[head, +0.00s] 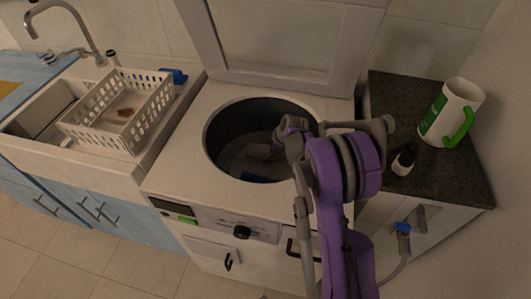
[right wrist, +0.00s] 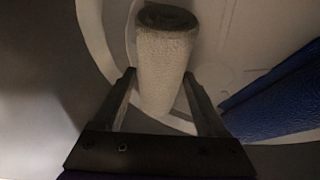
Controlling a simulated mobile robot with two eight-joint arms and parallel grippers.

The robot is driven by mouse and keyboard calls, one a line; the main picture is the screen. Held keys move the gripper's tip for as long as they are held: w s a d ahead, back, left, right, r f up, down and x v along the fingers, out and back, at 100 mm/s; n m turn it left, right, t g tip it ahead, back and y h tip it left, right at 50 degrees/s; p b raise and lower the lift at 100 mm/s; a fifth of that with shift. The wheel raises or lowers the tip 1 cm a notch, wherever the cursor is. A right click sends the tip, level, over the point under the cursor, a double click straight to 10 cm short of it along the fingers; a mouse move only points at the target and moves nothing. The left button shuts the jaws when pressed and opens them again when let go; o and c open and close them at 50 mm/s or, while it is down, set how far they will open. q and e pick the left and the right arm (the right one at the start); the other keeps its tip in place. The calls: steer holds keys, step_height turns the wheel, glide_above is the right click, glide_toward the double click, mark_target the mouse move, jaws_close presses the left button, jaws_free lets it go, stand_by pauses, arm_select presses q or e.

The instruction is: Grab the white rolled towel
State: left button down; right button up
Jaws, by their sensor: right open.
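The white rolled towel (right wrist: 165,55) stands out in the right wrist view, a pale textured roll with one dark round end at the top. In the head view it is a small pale shape (head: 258,151) inside the round tub (head: 220,125) of the white washer, partly hidden by my arm. My right gripper (right wrist: 159,76) reaches down into the tub and is open. Its fingers lie to either side of the towel's near part, with a visible gap at the left; contact is not clear. My left gripper is not in view.
A blue cloth-like item (right wrist: 275,100) lies right of the towel in the tub. The washer's raised lid (head: 285,40) stands behind. A white basket (head: 120,110) is at left.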

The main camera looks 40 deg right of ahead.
steer(key=shift+w+f, duration=0.2)
steer(key=shift+f, duration=0.15)
steer(key=c, duration=1.1)
